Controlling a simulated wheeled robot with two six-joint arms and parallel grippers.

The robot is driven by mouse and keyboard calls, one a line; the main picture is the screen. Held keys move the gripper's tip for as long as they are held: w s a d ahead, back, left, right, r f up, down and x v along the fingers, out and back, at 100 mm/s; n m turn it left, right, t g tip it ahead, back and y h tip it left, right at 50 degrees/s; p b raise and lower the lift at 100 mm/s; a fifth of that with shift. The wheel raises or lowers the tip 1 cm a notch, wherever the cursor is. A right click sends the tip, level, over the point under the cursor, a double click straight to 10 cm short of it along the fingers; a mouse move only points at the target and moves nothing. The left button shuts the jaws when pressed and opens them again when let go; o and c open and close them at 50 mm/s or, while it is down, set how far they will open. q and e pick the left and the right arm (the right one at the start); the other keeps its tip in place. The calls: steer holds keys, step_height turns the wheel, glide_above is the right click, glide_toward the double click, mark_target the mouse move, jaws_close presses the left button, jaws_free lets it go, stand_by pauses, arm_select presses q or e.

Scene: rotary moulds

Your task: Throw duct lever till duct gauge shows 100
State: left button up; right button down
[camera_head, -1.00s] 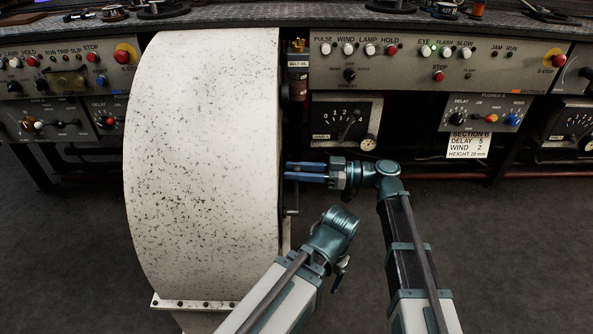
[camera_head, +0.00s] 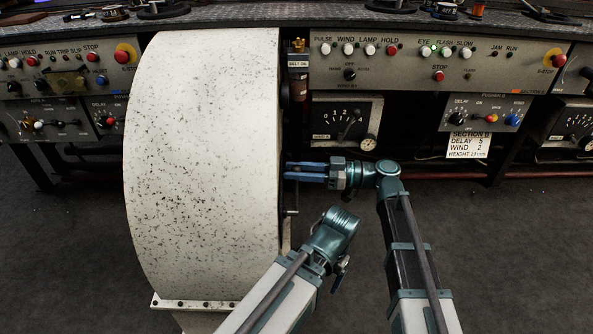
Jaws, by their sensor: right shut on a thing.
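My right gripper (camera_head: 305,172) points left at the right side of a large white speckled housing (camera_head: 205,160). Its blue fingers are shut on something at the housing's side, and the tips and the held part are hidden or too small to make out. A short crank-like part (camera_head: 291,212) sticks out of the housing just below the fingers. I cannot make out a marked duct lever or a duct gauge.
A control bench with buttons and switches (camera_head: 430,60) runs across the back. A white notice (camera_head: 467,145) hangs at right. Dark floor (camera_head: 510,260) is clear at right.

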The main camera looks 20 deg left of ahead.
steer(key=w+m, duration=0.1)
steer(key=f, duration=0.1)
steer(key=w+m+b, duration=0.1)
steer(key=shift+w+a+f+m, duration=0.25)
steer(key=shift+w+a+m, duration=0.05)
steer(key=shift+w+a, duration=0.05)
steer(key=shift+w+a+f+m, duration=0.1)
steer(key=shift+w+f+m, duration=0.3)
steer(key=shift+m, duration=0.3)
steer(key=c, duration=0.5)
jaws_free()
steer(key=d, duration=0.4)
steer(key=w+d, duration=0.1)
steer(key=d, duration=0.4)
steer(key=w+d, duration=0.1)
steer(key=d, duration=0.3)
steer(key=shift+w+d+r, duration=0.25)
steer(key=shift+d+r, duration=0.05)
steer(key=shift+s+h, duration=0.1)
steer(key=shift+h, duration=0.2)
